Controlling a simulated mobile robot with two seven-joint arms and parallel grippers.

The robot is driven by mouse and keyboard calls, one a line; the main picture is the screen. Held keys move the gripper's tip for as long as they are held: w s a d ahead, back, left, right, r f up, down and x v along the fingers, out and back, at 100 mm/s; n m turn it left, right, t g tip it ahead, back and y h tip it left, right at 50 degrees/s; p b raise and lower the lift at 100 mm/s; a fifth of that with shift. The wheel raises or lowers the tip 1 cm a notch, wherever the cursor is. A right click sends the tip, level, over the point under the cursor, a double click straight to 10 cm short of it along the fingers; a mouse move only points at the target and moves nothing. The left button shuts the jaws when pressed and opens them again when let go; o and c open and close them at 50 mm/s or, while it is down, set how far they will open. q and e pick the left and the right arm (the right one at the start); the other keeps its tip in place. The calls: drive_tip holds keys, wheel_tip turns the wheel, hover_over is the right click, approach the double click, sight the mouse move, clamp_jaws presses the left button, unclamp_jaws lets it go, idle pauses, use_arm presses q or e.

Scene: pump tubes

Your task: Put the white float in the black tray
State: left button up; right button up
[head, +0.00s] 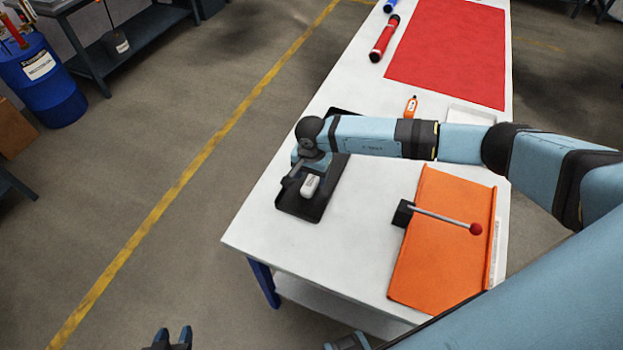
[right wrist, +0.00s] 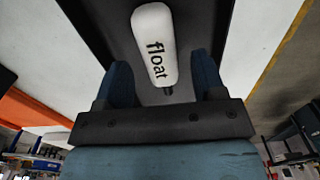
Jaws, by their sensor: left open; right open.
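The white float (head: 310,186) lies within the outline of the black tray (head: 291,205), near the table's left edge. In the right wrist view the float (right wrist: 154,40), with black lettering, appears to lie on the dark tray floor (right wrist: 104,28). My right gripper (head: 303,177) is over the tray, close to the float. Its fingers are open, one on each side of the float's lower end, with gaps visible. My left gripper (head: 173,339) is open and empty at the bottom edge, away from the table.
An orange panel (head: 432,262) with a red-knobbed lever (head: 440,216) sits right of the tray. A small orange item (head: 411,106), a red mat (head: 447,52) and a red cylinder (head: 384,39) lie farther back. The white table (head: 352,235) is bare between tray and panel.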

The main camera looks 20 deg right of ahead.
sight(312, 180)
wheel_tip(312, 180, up, 10)
drive_tip(key=shift+f+b, duration=0.15)
drive_tip(key=shift+b, duration=0.3)
